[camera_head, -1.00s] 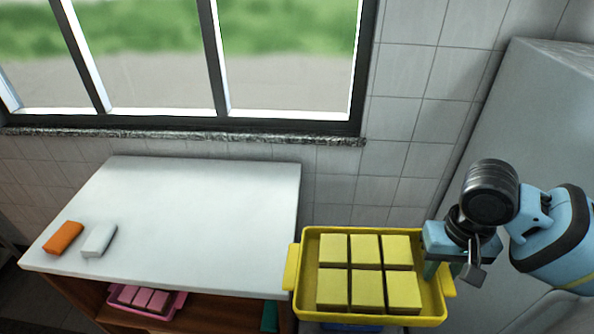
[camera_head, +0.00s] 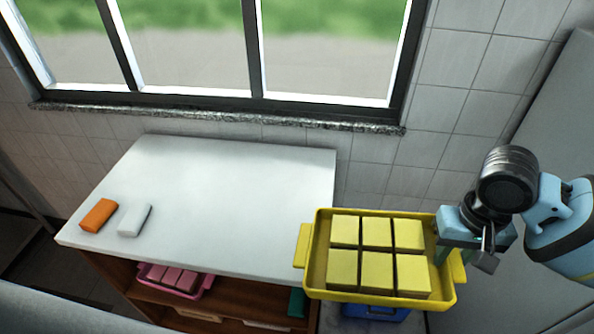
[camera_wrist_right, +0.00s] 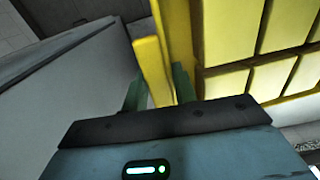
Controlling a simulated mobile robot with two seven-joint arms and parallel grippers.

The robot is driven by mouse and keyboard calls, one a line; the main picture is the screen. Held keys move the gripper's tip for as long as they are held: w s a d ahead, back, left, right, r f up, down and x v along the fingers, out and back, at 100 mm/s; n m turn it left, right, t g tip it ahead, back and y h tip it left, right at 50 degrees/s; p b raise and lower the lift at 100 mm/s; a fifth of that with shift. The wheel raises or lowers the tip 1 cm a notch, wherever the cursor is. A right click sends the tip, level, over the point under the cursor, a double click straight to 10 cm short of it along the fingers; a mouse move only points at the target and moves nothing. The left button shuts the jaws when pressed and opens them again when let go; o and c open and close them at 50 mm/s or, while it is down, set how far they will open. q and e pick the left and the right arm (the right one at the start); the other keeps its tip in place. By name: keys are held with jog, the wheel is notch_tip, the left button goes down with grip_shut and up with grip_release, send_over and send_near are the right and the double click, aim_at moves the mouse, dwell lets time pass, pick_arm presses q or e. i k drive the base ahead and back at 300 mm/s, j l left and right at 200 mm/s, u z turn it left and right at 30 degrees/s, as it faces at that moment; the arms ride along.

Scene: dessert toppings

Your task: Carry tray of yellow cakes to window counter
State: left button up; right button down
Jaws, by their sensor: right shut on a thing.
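The yellow tray (camera_head: 308,272) holds several yellow cakes (camera_head: 377,268) in two rows. It is in the air at the lower right of the head view, beside the right end of the white-topped window counter (camera_head: 220,190). My right gripper (camera_head: 452,245) is shut on the tray's right side. In the right wrist view its green fingers (camera_wrist_right: 160,88) are around the yellow tray handle (camera_wrist_right: 151,68), with the cakes (camera_wrist_right: 235,30) inside the tray. My left gripper is not in view.
An orange block (camera_head: 99,215) and a white block (camera_head: 135,220) lie at the counter's left front. The rest of its top is clear. A pink tray (camera_head: 208,283) and a blue item (camera_head: 375,312) are below. A window sill (camera_head: 220,117) is behind. A grey cabinet-like surface (camera_head: 560,110) stands at the right.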

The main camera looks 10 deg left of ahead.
aim_at(244, 217)
jog(key=i+j, duration=0.1)
jog(key=j, duration=0.45)
jog(key=i+j, duration=0.1)
jog(key=j, duration=0.4)
jog(key=i+j, duration=0.1)
jog(key=j, duration=0.45)
